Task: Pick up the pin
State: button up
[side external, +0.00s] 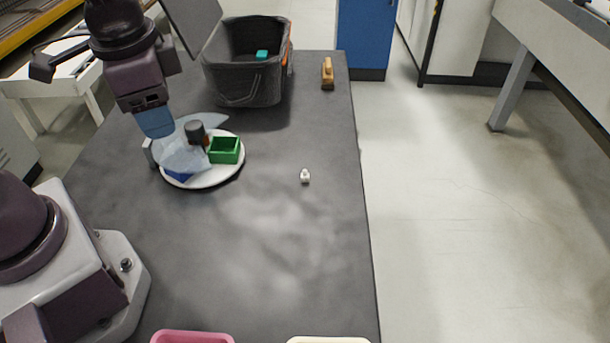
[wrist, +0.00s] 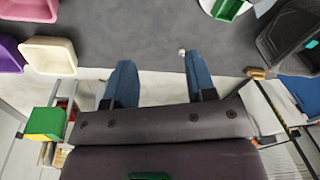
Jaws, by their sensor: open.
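A small whitish piece, which looks like the pin (side external: 305,176), stands alone on the dark table, right of the plate in the side view. In the wrist view the pin (wrist: 181,52) shows as a small pale spot just beyond the fingertips, nearer the right finger. My gripper (wrist: 160,62) is open, its two blue fingers wide apart with nothing between them. In the side view my gripper (side external: 155,122) hangs above the left part of the plate, well left of the pin and apart from it. The pin's fine shape is too small to tell.
A white plate (side external: 222,178) holds a green box (side external: 224,150), a dark cylinder (side external: 196,132) and a blue piece. A black bin (side external: 246,88) and a wooden block (side external: 327,74) stand at the back. Pink (side external: 192,337) and cream trays (wrist: 48,55) line the near edge. Table around the pin is clear.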

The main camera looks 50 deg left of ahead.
jog(key=w+d+f+m+g+y, duration=0.1)
jog(key=w+f+m+y, duration=0.15)
jog(key=f+m, duration=0.2)
jog(key=w+d+f+m+y, duration=0.1)
jog(key=f+m+y, duration=0.2)
jog(key=f, duration=0.2)
jog(key=m+t+y, duration=0.4)
jog(key=m+t, duration=0.4)
jog(key=m, duration=0.6)
send_near(305, 173)
jog(key=shift+h, duration=0.25)
jog(key=s, duration=0.2)
jog(key=s+a, duration=0.1)
jog(key=s, duration=0.4)
jog(key=shift+a+r, duration=0.15)
jog(key=shift+a, duration=0.1)
jog(key=w, duration=0.1)
jog(key=w+d+m+t+h, duration=0.1)
jog(key=w+d+m+t, duration=0.1)
jog(key=shift+w+d+r, duration=0.1)
jog(key=shift+w+r, duration=0.1)
jog(key=shift+r, duration=0.05)
jog(key=x, duration=1.2)
jog(key=shift+w+a, duration=0.25)
jog(key=shift+w, duration=0.1)
jog(key=shift+c, duration=0.5)
grip_shut()
